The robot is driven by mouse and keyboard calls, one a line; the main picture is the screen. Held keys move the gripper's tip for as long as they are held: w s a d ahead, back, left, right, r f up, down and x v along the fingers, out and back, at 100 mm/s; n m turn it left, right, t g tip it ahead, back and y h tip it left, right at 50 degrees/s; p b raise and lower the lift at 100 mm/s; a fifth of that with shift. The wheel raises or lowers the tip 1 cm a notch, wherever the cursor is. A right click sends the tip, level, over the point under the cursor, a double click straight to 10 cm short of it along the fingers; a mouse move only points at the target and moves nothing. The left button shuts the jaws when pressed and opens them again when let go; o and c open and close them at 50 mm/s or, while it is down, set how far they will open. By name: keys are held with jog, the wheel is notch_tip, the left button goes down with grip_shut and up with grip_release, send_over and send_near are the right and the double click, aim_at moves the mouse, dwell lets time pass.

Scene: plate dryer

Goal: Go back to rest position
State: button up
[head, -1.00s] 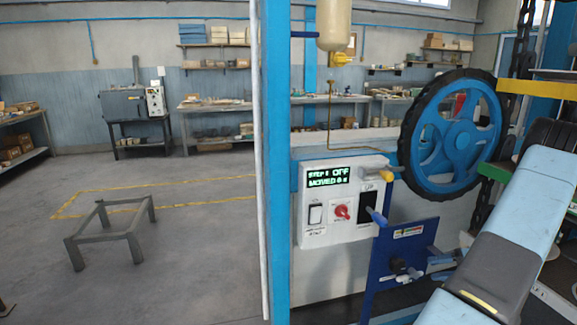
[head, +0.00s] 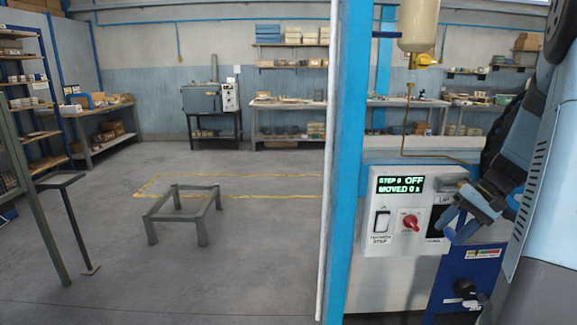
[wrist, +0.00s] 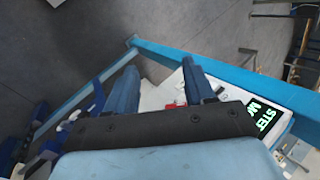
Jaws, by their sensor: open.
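My gripper (head: 457,226) is at the right of the head view, in front of the right part of the white control panel (head: 385,245). Its two blue fingers stand apart with nothing between them. In the wrist view my gripper (wrist: 160,82) also shows open and empty, with the panel (wrist: 278,128) beyond it.
A blue post (head: 350,150) stands left of the panel. A blue plate (head: 470,275) is below the gripper. A low metal frame (head: 185,205) stands on open floor at left. Shelving (head: 30,100) lines the far left, and benches stand along the back wall.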

jog(key=s+a+r+n+t+h, duration=0.1)
jog(key=s+a+r+t+h, duration=0.1)
jog(key=s+a+r, duration=0.4)
jog(key=s+a+r+n+t+h, duration=0.2)
jog(key=s+a+r+h, duration=0.2)
jog(key=s+a+r, duration=0.3)
jog(key=s+a, duration=0.4)
jog(key=a, duration=0.2)
jog(key=shift+s+a+r+n+t, duration=0.15)
jog(key=shift+a+r+n+t, duration=0.05)
jog(key=shift+n+t, duration=0.1)
